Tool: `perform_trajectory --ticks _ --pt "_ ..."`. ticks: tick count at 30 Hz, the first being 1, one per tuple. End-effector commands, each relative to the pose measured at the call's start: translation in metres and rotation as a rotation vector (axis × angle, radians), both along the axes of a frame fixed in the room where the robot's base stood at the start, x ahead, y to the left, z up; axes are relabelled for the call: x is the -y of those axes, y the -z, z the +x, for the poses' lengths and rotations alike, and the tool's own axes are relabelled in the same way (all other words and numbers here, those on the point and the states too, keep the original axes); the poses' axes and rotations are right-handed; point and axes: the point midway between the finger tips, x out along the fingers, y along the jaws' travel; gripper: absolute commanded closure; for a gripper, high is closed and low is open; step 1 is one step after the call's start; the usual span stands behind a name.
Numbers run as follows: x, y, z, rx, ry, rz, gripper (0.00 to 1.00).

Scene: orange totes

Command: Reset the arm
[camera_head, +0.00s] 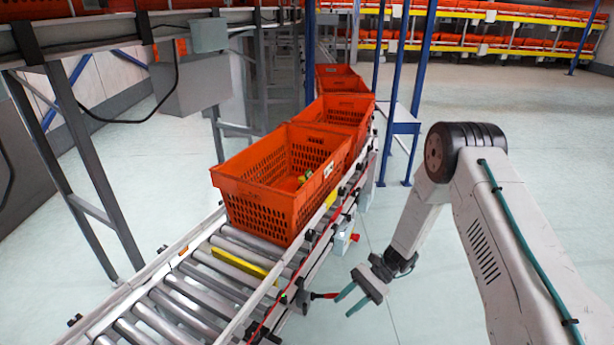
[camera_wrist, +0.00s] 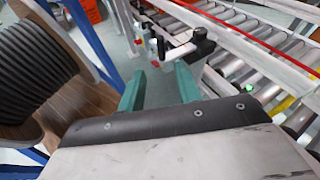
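My arm reaches in from the right in the head view and bends down at the elbow. My gripper (camera_head: 352,300) hangs over open floor, to the right of the roller conveyor (camera_head: 170,305). Its two green fingers are apart with nothing between them. The wrist view also shows my gripper (camera_wrist: 160,85) with its fingers spread, and a black handle on the conveyor's side frame lies beyond the fingertips.
An orange tote (camera_head: 262,205) with a few small items inside stands on the conveyor, with more orange totes (camera_head: 335,110) behind it. Pale floor (camera_head: 520,150) lies open at the right.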

Motion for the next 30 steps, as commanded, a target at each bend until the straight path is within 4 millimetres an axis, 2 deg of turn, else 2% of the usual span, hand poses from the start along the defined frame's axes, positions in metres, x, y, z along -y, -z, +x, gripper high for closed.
perform_trajectory --ticks 1,3,9,15,24,30 --pt "0.006 -0.027 -0.002 0.042 -0.044 -0.016 0.66" --pt "0.014 -0.057 -0.008 0.094 -0.106 -0.041 0.66" --pt "0.040 -0.138 -0.031 0.241 -0.267 -0.119 0.66" --pt "0.066 -0.209 -0.063 0.394 -0.409 -0.204 0.66" --pt "0.103 -0.294 -0.122 0.620 -0.586 -0.348 0.66" --pt "0.125 -0.335 -0.164 0.770 -0.676 -0.457 0.66"
